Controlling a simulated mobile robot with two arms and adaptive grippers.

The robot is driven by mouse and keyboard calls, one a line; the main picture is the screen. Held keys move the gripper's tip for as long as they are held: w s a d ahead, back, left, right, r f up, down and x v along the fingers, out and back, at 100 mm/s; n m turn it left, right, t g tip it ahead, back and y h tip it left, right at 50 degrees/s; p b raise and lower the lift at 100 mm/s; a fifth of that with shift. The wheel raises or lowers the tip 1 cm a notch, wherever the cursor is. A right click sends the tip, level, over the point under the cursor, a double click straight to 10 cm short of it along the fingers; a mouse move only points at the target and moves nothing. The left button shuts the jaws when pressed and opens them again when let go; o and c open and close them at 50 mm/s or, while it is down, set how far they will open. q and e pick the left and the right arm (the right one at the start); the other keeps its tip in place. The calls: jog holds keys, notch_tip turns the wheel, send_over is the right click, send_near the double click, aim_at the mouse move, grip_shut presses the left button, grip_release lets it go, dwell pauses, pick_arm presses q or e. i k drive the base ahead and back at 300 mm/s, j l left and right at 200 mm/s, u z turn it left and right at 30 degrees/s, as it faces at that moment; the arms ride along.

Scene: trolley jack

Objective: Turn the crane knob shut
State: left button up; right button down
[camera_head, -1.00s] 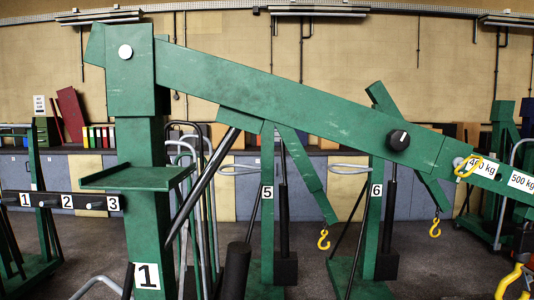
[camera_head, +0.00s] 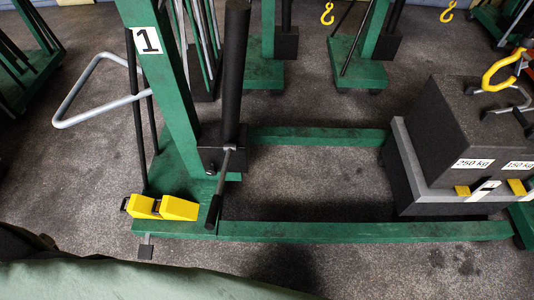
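The green crane marked 1 (camera_head: 170,85) stands left of centre, with its upright, base legs and black cylinder (camera_head: 235,75) in view. At the cylinder's foot is a dark block (camera_head: 212,158) with small grey fittings. A grey lever with a black grip (camera_head: 213,208) slants down in front of it. I cannot clearly tell which fitting is a knob or how it is turned. The crane's boom and the round black knob on it are out of view now. Neither of my grippers shows.
A yellow and black block (camera_head: 161,207) sits on the crane's base. A dark weight block (camera_head: 465,135), labelled 250 kg and 150 kg, stands at right with a yellow hook (camera_head: 502,68) above it. A grey handle loop (camera_head: 90,95) juts left. The floor between the legs is clear.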

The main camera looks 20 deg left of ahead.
aim_at(211, 170)
jog(key=u, duration=1.1)
